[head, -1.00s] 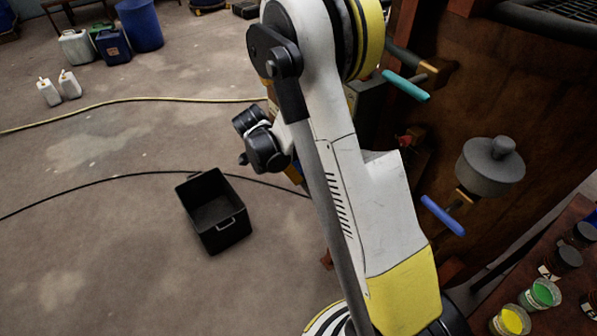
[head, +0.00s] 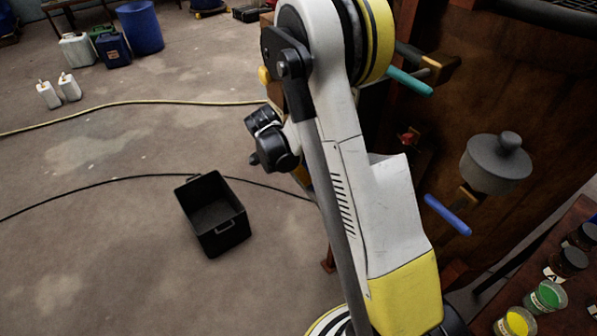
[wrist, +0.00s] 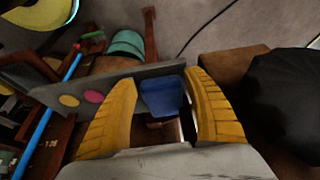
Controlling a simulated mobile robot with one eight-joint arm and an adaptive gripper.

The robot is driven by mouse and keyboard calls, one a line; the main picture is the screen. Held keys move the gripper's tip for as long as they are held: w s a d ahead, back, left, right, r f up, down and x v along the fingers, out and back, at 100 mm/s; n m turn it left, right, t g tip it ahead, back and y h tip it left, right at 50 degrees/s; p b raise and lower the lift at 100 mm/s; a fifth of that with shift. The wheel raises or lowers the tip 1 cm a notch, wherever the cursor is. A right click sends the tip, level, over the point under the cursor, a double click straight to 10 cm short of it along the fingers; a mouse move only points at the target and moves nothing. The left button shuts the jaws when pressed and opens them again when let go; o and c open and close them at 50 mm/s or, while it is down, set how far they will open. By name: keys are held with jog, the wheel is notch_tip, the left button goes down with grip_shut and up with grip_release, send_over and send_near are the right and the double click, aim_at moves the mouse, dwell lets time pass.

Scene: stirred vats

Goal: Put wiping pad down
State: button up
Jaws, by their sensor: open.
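In the wrist view my gripper (wrist: 160,78) is open, with its two yellow ribbed fingers apart. A blue, block-like piece (wrist: 163,97) shows between the fingers and looks like the wiping pad. A gap shows between it and the right finger; I cannot tell whether it touches the left one or what bears it. In the head view my arm hides the gripper's fingers and the blue piece.
A grey panel (wrist: 150,72) with a yellow and a pink disc lies by the fingers. An empty black crate (head: 228,238) stands on the floor. A rusty vat (head: 465,105) with teal (head: 408,82) and blue (head: 447,215) handles is at right. Jars (head: 545,297) stand on a bench.

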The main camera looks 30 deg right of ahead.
jog(key=s+a+r+n+t+y+p, duration=0.1)
jog(key=s+a+r+n, duration=0.15)
jog(key=r, duration=0.55)
jog(key=s+a+r+n+t+p, duration=0.1)
jog(key=s+a+r+n+p, duration=0.2)
jog(key=r, duration=0.4)
jog(key=s+a+r+n+t+y, duration=0.15)
jog(key=a+r, duration=0.25)
jog(key=r, duration=0.4)
jog(key=s+a+r+n+t+y, duration=0.1)
jog(key=s+a+r+n, duration=0.1)
jog(key=s+n, duration=0.3)
jog(key=s+a+r+n+t+y, duration=0.1)
jog(key=s+a+r+n+t, duration=0.1)
jog(key=s+n, duration=0.3)
jog(key=shift+s+a+r+n, duration=0.25)
jog(key=shift+s+a+n, duration=0.05)
jog(key=shift+s+a, duration=0.6)
jog(key=shift+w+t, duration=0.1)
jog(key=shift+t, duration=0.15)
